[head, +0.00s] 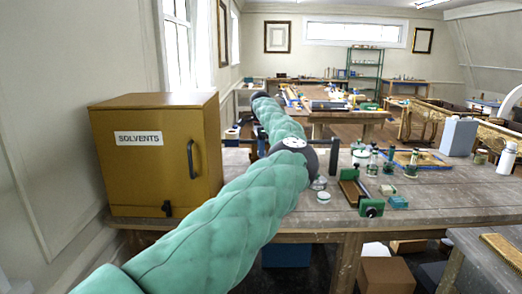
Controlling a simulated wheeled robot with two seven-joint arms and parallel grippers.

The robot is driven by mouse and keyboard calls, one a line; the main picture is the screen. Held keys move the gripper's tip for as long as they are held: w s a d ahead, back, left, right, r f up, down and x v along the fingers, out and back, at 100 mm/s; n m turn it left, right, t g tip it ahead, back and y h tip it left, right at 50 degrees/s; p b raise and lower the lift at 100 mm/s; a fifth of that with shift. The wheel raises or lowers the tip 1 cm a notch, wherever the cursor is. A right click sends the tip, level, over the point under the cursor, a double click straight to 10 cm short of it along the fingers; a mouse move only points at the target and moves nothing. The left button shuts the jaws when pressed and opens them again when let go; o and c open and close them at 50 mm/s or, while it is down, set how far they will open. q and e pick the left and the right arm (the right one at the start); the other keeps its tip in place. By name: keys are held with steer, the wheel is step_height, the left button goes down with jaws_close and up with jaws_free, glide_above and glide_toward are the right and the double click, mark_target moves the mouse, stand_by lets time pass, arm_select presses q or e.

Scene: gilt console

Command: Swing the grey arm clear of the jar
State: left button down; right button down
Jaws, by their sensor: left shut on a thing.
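My left arm, in a green padded sleeve, crosses the head view from the bottom left to a dark joint, then bends back over the bench. My left gripper (254,121) is at its far end, small and mostly hidden behind the sleeve. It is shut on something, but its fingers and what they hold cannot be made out. I cannot pick out the grey arm for certain. Several jars and bottles stand right of my arm, among them a small white-lidded jar (323,197) and a larger round jar (361,158). Which jar is meant is unclear. My right gripper is not in view.
A yellow solvents cabinet (155,172) stands on the bench at left. A green-ended clamp (371,208) lies near the bench (430,209) front edge. A grey canister (459,137) and a white bottle (507,158) stand at right. The bench front right is clear.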

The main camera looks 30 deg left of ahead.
arm_select(q)
steer(key=shift+n, duration=0.5)
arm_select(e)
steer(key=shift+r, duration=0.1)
arm_select(q)
steer(key=shift+r, duration=0.1)
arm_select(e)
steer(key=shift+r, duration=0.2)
arm_select(q)
steer(key=c, duration=1)
jaws_free()
steer(key=shift+c, duration=0.2)
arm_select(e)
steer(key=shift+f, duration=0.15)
